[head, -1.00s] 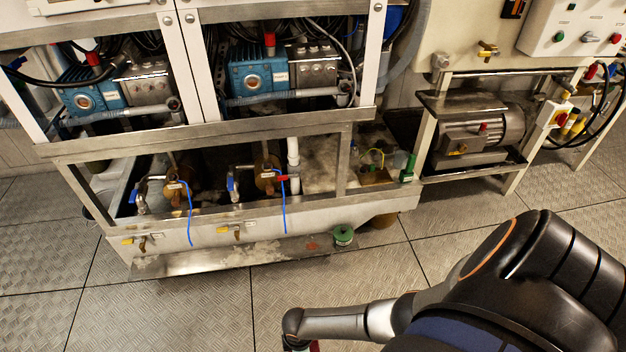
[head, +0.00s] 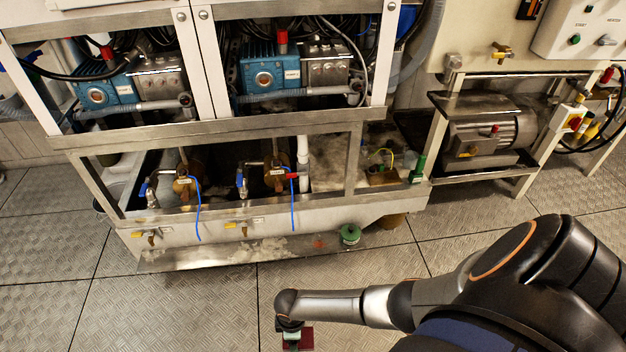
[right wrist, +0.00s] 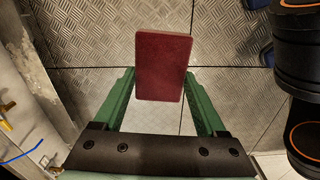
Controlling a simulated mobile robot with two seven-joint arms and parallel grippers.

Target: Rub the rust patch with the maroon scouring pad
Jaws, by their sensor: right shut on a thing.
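The maroon scouring pad (head: 306,339) is a flat block at the bottom edge of the head view. It fills the middle of the right wrist view (right wrist: 163,66). My right gripper (right wrist: 160,82) has green fingers shut on the pad, one on each side. In the head view the gripper (head: 291,339) is partly hidden by my wrist and cut off by the frame. The rust patch (head: 319,244) is a small reddish spot on the low metal ledge (head: 200,258). The pad is apart from it, nearer to me. My left gripper is not in view.
A green round container (head: 349,234) stands on the ledge just right of the rust patch. Yellow-handled drain valves (head: 148,236) and blue hoses (head: 292,200) hang above the ledge. The tread-plate floor (head: 200,300) before it is clear.

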